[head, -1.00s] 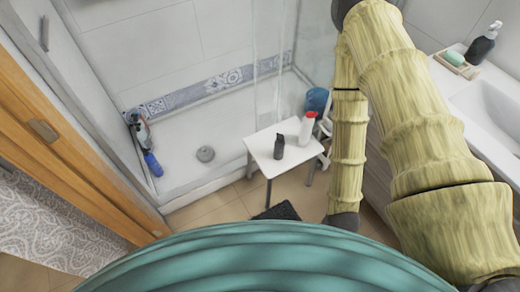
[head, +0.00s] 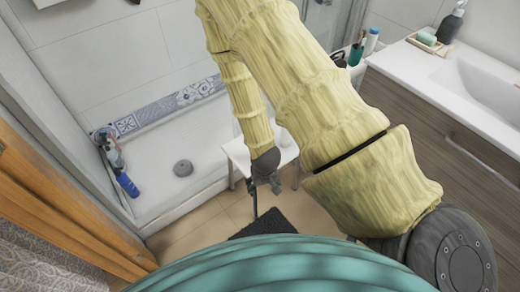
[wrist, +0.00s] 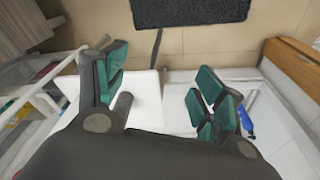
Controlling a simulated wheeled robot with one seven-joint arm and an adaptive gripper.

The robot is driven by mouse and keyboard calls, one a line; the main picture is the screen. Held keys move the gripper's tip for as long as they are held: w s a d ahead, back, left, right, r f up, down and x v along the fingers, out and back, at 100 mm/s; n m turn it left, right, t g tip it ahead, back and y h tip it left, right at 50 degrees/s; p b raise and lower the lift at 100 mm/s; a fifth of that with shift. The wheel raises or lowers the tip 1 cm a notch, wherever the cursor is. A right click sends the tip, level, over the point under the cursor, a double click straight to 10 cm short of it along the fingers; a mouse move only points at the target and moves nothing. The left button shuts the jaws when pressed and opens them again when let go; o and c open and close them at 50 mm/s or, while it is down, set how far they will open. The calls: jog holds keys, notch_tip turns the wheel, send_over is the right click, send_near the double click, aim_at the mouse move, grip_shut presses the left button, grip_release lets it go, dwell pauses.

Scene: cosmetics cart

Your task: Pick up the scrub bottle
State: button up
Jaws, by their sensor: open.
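A small white table (head: 238,152) stands beside the shower tray, mostly hidden behind my arm in the head view. It also shows in the wrist view (wrist: 150,105). A dark cylinder, seemingly the dark bottle (wrist: 122,106) on this table, shows beside the left finger in the wrist view. I cannot tell for sure that it is the scrub bottle. My gripper (head: 266,186) is open and empty near the table's front edge. Its green-padded fingers (wrist: 160,85) are spread wide over the table in the wrist view.
A blue bottle (head: 127,185) stands in the shower at left. A dark mat (head: 265,222) lies on the tiled floor. Bottles (head: 371,41) stand on a rack beside the vanity (head: 440,95), which holds a soap dispenser (head: 450,23).

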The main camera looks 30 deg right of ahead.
jog(key=w+d+r+m+t+h+b, duration=0.1)
jog(key=w+d+r+m+b, duration=0.1)
jog(key=w+d+b, duration=0.55)
jog(key=w+d+r+m+t+h+b, duration=0.15)
jog(key=w+d, duration=0.25)
jog(key=w, duration=0.7)
jog(key=shift+m+g+y, duration=0.25)
jog(key=shift+g, duration=0.1)
jog(key=shift+b+x, duration=0.45)
jog(key=shift+x, duration=4.25)
jog(key=shift+a, duration=0.1)
grip_shut()
jog(key=shift+r, duration=0.1)
